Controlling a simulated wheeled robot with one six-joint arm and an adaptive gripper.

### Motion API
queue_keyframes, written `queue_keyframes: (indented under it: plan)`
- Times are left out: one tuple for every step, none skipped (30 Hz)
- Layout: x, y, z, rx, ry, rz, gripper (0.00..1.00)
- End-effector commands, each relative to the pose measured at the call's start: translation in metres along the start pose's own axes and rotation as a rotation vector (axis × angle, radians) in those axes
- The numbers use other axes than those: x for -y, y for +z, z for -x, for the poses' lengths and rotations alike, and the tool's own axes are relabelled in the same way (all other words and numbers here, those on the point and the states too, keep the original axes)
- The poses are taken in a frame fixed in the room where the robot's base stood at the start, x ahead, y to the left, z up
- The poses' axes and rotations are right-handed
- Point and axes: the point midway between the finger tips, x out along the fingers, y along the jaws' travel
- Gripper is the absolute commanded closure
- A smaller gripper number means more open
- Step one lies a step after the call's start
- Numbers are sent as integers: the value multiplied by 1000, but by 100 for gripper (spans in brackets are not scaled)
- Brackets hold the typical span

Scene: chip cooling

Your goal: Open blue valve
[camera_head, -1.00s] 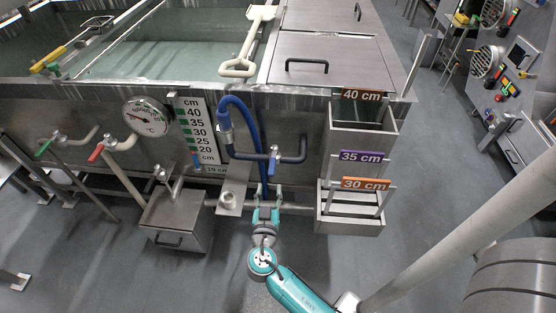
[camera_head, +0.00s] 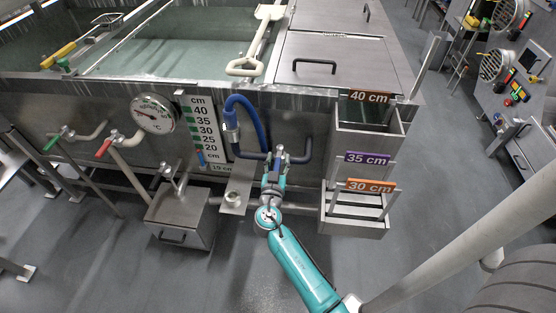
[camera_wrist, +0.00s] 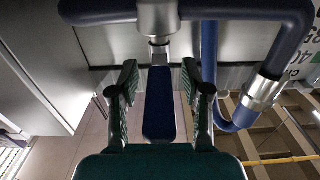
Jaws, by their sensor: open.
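The blue valve is a dark blue pipe (camera_head: 308,150) on the tank front, with a blue handle in its middle. In the wrist view the blue handle (camera_wrist: 159,104) hangs from a metal valve body (camera_wrist: 158,22) and lies between my two fingers. My gripper (camera_wrist: 158,95) is open, with a finger on each side of the handle and a visible gap to each. In the head view my gripper (camera_head: 274,170) is at the valve and hides most of the handle.
A blue hose (camera_head: 246,104) joins the pipe's left end. A green-handled valve (camera_head: 55,139) and a red-handled valve (camera_head: 104,147) sit further left. Holders with 40, 35 and 30 cm signs (camera_head: 368,158) stand close on the right. A lidded steel box (camera_head: 180,215) is below left.

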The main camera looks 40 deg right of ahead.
Motion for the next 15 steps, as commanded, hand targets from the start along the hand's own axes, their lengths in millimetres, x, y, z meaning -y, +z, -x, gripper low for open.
queue_keyframes:
  plan:
    - [0,0,-2,0,1,0,52]
    - [0,0,-2,0,1,0,52]
    - [0,0,-3,0,0,0,52]
    - [0,0,-3,0,0,0,52]
    - [0,0,-3,0,0,0,52]
    - [0,0,-3,0,0,0,52]
    - [0,0,-3,0,0,0,52]
    - [0,0,-3,0,0,0,52]
    - [0,0,-3,0,0,0,52]
    - [0,0,-3,0,0,0,60]
    - [0,0,-3,0,0,0,67]
    - [0,0,-3,0,0,0,77]
    - [0,0,-2,0,0,0,85]
    - [0,0,-2,0,0,0,92]
    - [0,0,-2,0,0,0,100]
